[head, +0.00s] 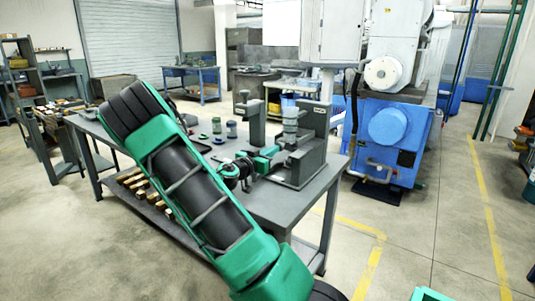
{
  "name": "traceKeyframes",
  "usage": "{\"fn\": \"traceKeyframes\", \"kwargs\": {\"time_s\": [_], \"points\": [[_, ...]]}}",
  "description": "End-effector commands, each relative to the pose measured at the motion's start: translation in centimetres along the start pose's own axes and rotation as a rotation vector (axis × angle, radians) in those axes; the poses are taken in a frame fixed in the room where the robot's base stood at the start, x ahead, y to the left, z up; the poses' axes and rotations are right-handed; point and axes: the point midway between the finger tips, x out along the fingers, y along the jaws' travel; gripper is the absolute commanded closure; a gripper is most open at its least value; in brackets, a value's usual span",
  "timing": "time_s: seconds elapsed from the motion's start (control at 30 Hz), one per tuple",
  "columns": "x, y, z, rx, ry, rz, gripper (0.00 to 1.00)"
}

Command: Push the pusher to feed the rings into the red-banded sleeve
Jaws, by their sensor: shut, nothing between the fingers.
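My gripper (279,153) is small in the head view, at the end of my green and black arm beside the grey fixture (312,150) on the workbench. It is shut and holds nothing. Its fingertips are close to the fixture's left side; I cannot tell whether they touch it. A grey upright cylindrical part (290,122) stands at the fixture. I cannot make out the pusher, the rings or a red band for certain at this size, and my arm covers part of the bench.
The grey workbench (285,205) carries a second upright bracket (255,118), small round containers (231,129) and green discs (203,136). A blue and white machine (390,130) stands behind it at right.

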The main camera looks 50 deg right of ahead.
Motion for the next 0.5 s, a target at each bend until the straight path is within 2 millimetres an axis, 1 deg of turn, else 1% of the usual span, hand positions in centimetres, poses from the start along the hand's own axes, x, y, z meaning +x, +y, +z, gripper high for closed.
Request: {"fn": "traceKeyframes", "kwargs": {"time_s": [0.27, 0.5], "points": [[-0.1, 0.1, 0.0, 0.0, 0.0, 0.001, 1.0], [-1.4, 0.0, 0.0, 0.0, -0.001, 0.0, 1.0]]}}
